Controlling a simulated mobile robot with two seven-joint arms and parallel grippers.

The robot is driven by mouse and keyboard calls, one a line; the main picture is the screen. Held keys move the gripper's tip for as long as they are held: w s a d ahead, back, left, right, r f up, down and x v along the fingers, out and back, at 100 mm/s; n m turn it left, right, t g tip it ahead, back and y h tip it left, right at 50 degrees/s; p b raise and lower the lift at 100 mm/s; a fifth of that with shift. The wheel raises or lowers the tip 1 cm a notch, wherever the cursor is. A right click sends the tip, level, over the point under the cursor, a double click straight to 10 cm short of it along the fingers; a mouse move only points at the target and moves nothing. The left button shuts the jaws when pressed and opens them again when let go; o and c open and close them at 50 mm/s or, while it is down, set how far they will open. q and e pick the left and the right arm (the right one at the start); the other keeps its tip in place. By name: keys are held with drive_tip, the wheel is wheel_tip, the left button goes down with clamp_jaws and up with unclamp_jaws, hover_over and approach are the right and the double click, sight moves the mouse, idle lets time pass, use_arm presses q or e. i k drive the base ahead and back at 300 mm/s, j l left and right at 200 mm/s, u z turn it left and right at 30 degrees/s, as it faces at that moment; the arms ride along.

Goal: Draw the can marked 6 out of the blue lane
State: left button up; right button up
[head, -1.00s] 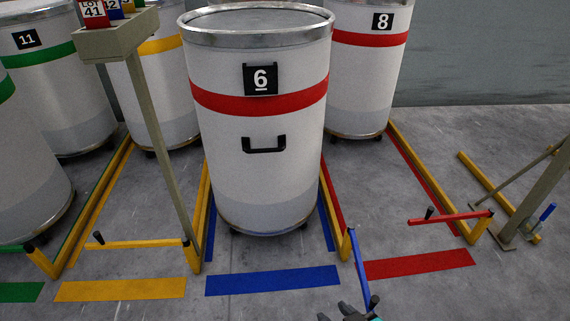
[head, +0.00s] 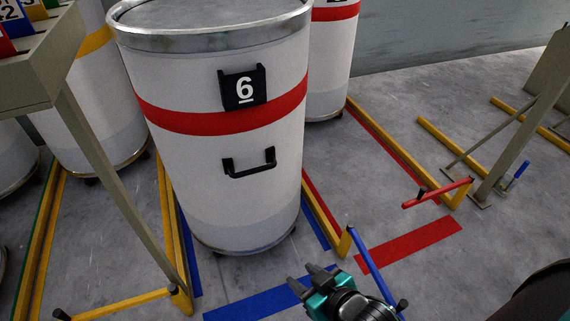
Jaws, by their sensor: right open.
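The can marked 6 (head: 222,185) is a tall white drum with a red band, a metal rim and a black number plate (head: 243,88). It stands upright in the lane edged with blue floor lines. Its black handle (head: 249,164) faces me on the front, below the band. The blue gate bar (head: 371,266) is swung out toward me from its yellow post, at the lane's right side. My right gripper (head: 299,278) is open and empty, low in front of the can, above the blue floor strip (head: 250,302) and left of the blue bar. My left gripper is not in view.
A yellow bar (head: 122,302) crosses the lane to the left, beside a beige stand (head: 110,170) with coloured cards. Another red-banded can (head: 331,65) stands behind. Floor in front of the red strip (head: 408,244) is open.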

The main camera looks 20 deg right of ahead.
sight(223, 108)
drive_tip(key=i+l, duration=0.3)
drive_tip(key=i+l+z, duration=0.1)
drive_tip(key=i+l, duration=0.15)
drive_tip(key=i, duration=0.25)
drive_tip(key=i+l, duration=0.25)
drive_tip(key=i, duration=0.2)
